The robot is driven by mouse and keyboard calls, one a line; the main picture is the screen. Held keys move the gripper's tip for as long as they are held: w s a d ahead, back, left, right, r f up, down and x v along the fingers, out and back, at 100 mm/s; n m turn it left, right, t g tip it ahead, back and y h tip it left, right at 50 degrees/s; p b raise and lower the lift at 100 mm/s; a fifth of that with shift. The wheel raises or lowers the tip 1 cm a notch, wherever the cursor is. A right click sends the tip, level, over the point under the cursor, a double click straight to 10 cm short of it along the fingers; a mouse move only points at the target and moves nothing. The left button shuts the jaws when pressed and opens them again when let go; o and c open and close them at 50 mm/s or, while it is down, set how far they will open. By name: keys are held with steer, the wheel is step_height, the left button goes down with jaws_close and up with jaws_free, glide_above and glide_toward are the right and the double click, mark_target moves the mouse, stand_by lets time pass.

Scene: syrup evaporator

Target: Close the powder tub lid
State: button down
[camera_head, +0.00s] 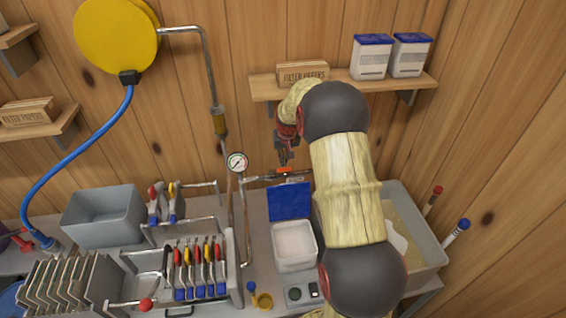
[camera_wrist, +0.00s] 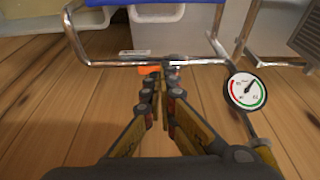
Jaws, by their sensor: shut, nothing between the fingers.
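The powder tub (camera_head: 294,246) is a white open box on the bench, right of the metal frame. Its blue lid (camera_head: 289,201) is hinged at the back edge and stands open, tilted up toward the wall. My gripper (camera_head: 284,160) is above and behind the lid, near the wall, clear of the lid. In the wrist view my gripper (camera_wrist: 163,78) has its fingers together with nothing held. A blue edge, likely the lid (camera_wrist: 120,2), and a pale box wall show at the top there.
A metal pipe (camera_wrist: 105,62) with an orange piece (camera_wrist: 150,70) lies just beyond my fingertips. A pressure gauge (camera_head: 237,162) stands left of the lid. A shelf (camera_head: 262,88) is above. A large grey tub (camera_head: 425,235) is at right, partly behind my arm.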

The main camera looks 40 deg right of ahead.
step_height(320, 180, down, 8)
steer(key=s, duration=0.1)
steer(key=shift+s+a+r+p, duration=0.25)
steer(key=shift+s+a+p, duration=0.1)
steer(key=shift+a+p, duration=0.1)
stand_by(0.5)
